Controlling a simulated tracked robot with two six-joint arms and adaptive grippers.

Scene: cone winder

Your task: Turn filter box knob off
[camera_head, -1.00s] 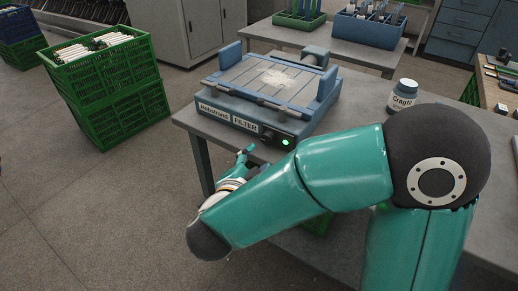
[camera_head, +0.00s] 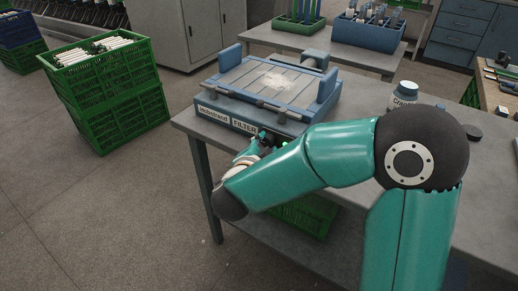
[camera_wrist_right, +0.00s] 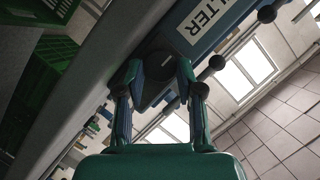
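The blue filter box (camera_head: 222,112) sits on the near grey table, with a FILTER label on its front. My right gripper (camera_head: 263,138) is at the box front, beside the label, and hides the knob in the head view. In the right wrist view the dark round knob (camera_wrist_right: 158,66) with a pale line lies between the spread fingers of my right gripper (camera_wrist_right: 158,72). Whether the fingers touch it I cannot tell. My left gripper is not in view.
A jar (camera_head: 404,94) stands on the table (camera_head: 355,100) right of the box, partly behind my right arm. A green crate (camera_head: 302,217) is under the table. Stacked green crates (camera_head: 110,105) stand on the floor at left.

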